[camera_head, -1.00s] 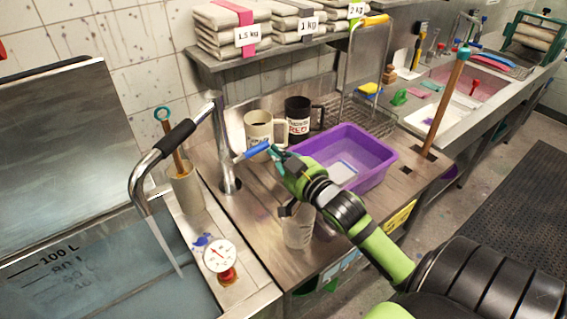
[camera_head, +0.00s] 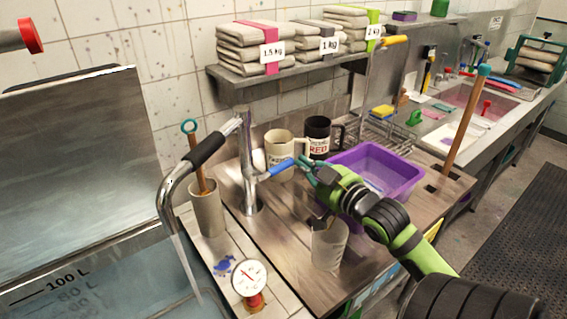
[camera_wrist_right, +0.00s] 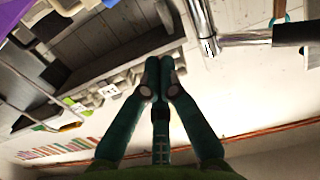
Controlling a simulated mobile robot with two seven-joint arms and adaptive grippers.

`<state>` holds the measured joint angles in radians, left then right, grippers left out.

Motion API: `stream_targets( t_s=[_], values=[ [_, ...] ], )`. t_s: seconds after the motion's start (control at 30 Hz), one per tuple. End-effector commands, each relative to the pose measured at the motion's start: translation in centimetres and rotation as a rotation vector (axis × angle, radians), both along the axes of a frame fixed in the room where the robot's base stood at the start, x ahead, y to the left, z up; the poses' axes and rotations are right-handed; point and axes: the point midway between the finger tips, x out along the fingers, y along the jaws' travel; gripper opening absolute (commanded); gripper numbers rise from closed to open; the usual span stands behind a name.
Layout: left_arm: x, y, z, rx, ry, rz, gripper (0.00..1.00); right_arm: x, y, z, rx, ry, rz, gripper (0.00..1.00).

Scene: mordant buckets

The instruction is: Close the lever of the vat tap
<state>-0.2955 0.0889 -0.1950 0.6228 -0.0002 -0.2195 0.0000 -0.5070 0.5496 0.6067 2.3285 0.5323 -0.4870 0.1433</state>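The vat tap (camera_head: 247,165) is a chrome post with a black-sleeved spout that curves over the vat (camera_head: 75,180). A stream of water (camera_head: 187,268) falls from the spout. Its blue lever (camera_head: 280,168) points right from the post. My right gripper (camera_head: 307,167) has its teal fingertips at the lever's free end; whether they touch it I cannot tell. In the right wrist view the fingers (camera_wrist_right: 159,68) are together, with no lever visible between them. The tap's chrome and black sleeve also show there (camera_wrist_right: 290,33). My left gripper is not in view.
A cream mug (camera_head: 279,150) and a black mug (camera_head: 317,135) stand behind the lever. A purple basin (camera_head: 400,180) lies right of my gripper, and a clear beaker (camera_head: 328,243) stands below it. A dial gauge (camera_head: 249,278) and a stick holder (camera_head: 207,210) stand near the vat.

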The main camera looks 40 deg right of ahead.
Motion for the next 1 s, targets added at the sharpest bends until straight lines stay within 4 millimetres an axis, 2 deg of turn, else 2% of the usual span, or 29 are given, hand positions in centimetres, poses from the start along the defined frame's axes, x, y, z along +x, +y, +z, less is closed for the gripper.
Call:
stream_targets(
  t_s=[0.03,0.13,0.33,0.43,0.6,1.0],
  values=[
    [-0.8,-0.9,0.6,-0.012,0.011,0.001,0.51,1.1,-0.1,0.4,0.002,-0.004,0.0,0.0],
    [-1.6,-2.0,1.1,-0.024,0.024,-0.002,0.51,3.0,-0.4,0.4,0.002,-0.004,0.0,0.0],
    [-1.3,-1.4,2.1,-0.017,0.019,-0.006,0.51,6.8,-0.8,0.1,0.001,-0.001,0.0,0.0],
    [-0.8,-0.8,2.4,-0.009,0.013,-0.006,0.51,7.0,-0.9,-2.0,0.003,0.007,-0.001,0.0],
    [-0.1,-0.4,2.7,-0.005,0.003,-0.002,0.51,7.3,-1.1,-3.7,0.001,0.003,0.001,0.0],
    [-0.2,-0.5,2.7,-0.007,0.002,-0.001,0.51,7.3,-1.1,-4.3,0.0,0.001,0.001,0.0]
  ],
)
